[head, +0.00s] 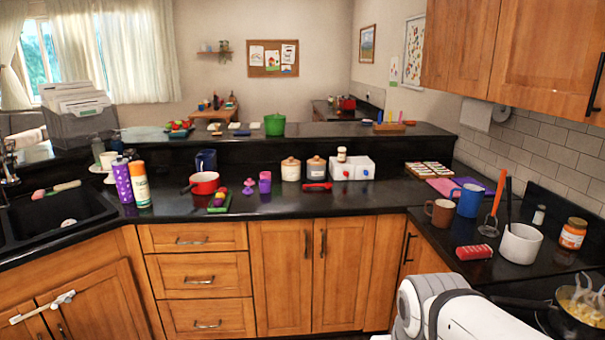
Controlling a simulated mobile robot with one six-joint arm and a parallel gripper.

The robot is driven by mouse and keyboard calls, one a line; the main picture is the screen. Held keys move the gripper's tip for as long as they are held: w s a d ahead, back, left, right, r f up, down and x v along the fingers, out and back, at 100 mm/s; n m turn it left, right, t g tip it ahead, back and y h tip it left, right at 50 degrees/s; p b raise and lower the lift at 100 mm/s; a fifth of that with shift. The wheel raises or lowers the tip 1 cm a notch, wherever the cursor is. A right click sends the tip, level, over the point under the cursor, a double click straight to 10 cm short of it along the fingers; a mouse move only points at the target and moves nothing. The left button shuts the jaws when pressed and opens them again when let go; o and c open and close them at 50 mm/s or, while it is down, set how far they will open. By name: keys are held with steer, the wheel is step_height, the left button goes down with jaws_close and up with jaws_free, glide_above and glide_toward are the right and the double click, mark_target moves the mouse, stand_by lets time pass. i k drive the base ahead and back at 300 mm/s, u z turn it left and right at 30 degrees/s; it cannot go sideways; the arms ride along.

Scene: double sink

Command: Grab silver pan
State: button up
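I see no pan that is clearly silver. A dark pan (530,302) with yellow food in it sits at the lower right edge, partly cut off by the frame. A small red pan (204,183) with a dark handle stands on the black counter, left of the middle. A white link of my arm (455,312) shows at the bottom right, in front of the counter. My gripper is not in view.
The sink (55,215) is at the left. A blue mug (468,200), a brown mug (440,212), a white pot (520,243) and a jar (572,233) stand on the right counter. Purple and orange bottles (139,184) stand beside the sink. The middle counter's front strip is mostly clear.

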mark_target(568, 326)
steer(key=z, duration=2.1)
steer(key=k, duration=0.8)
steer(key=u, duration=0.3)
steer(key=i, duration=1)
steer(key=u, duration=0.05)
